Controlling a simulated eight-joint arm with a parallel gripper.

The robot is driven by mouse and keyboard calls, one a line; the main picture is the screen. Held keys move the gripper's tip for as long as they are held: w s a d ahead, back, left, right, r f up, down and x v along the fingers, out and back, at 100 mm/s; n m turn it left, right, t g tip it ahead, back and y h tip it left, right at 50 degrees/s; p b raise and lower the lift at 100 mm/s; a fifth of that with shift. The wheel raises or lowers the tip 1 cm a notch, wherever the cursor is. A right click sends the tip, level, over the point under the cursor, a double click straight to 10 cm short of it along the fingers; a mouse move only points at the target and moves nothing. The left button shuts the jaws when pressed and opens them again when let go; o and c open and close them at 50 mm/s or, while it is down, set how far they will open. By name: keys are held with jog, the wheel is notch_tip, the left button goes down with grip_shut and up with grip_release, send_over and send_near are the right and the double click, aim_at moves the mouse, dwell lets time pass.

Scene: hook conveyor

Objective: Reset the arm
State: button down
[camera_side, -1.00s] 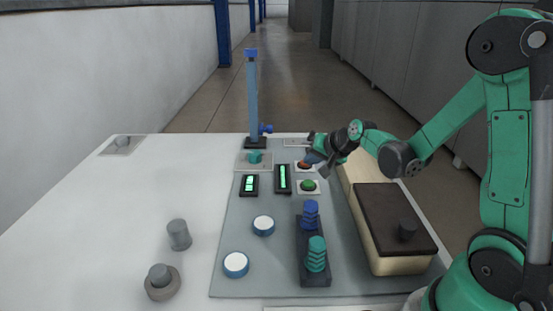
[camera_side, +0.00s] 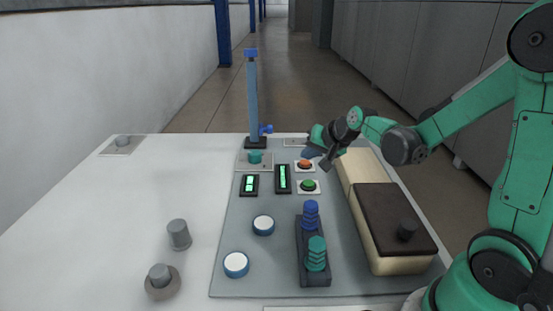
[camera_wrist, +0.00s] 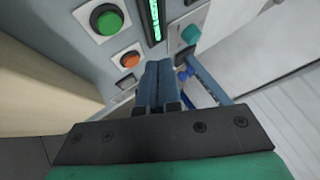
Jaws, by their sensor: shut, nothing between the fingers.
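My green and dark grey arm reaches in from the right in the side view. My gripper (camera_side: 308,153) is above the far right part of the grey board (camera_side: 230,275), just above and beside the orange button (camera_side: 304,164). In the wrist view my gripper (camera_wrist: 160,68) shows its two blue-grey fingers together, with nothing between them. The orange button (camera_wrist: 130,60) is to the left of the fingertips there, apart from them. The green button (camera_side: 308,185) also shows in the wrist view (camera_wrist: 106,20).
A blue post (camera_side: 254,100) stands at the board's far edge. Two lit displays (camera_side: 283,178) are left of the buttons. A stand with blue and teal ribbed pieces (camera_side: 313,251) is nearer. A dark-lidded box (camera_side: 385,215) is at right. The white table (camera_side: 110,220) is mostly clear at left.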

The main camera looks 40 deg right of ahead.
jog(key=s+a+r+n+g+y, duration=0.1)
jog(key=s+a+r+n, duration=0.3)
jog(key=s+a+n, duration=0.5)
jog(key=shift+s+a+n+g, duration=0.45)
jog(key=shift+s+a, duration=0.3)
jog(key=shift+a, duration=1.15)
